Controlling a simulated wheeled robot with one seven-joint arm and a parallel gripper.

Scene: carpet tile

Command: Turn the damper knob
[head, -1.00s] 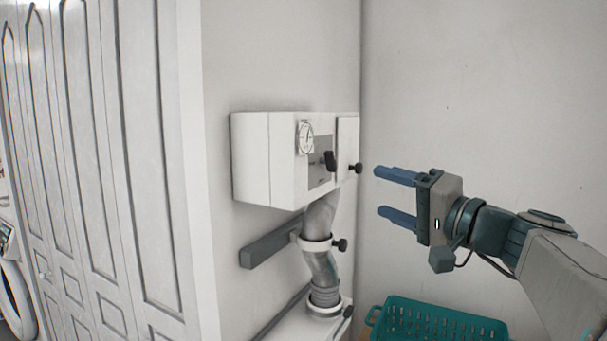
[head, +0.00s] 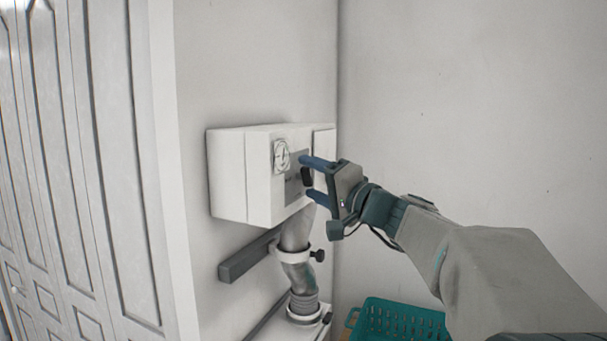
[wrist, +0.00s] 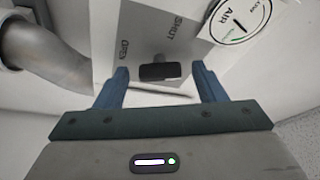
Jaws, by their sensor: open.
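The damper knob is a black bar-shaped handle (head: 307,177) on the grey front plate of a white wall box (head: 230,175). In the wrist view the knob (wrist: 160,71) stands on the plate (wrist: 190,22) marked OPEN and SHUT. My gripper (head: 310,178) is open at the box front, its blue fingers above and below the knob in the head view. In the wrist view my gripper (wrist: 161,82) has one finger on each side of the knob, with gaps to both. Whether the fingertips touch the plate cannot be told.
A round AIR dial (head: 281,155) is beside the plate; it also shows in the wrist view (wrist: 240,18). A grey flexible pipe (head: 297,265) with a black clamp knob (head: 319,256) runs below the box. A teal basket (head: 400,322) stands lower right.

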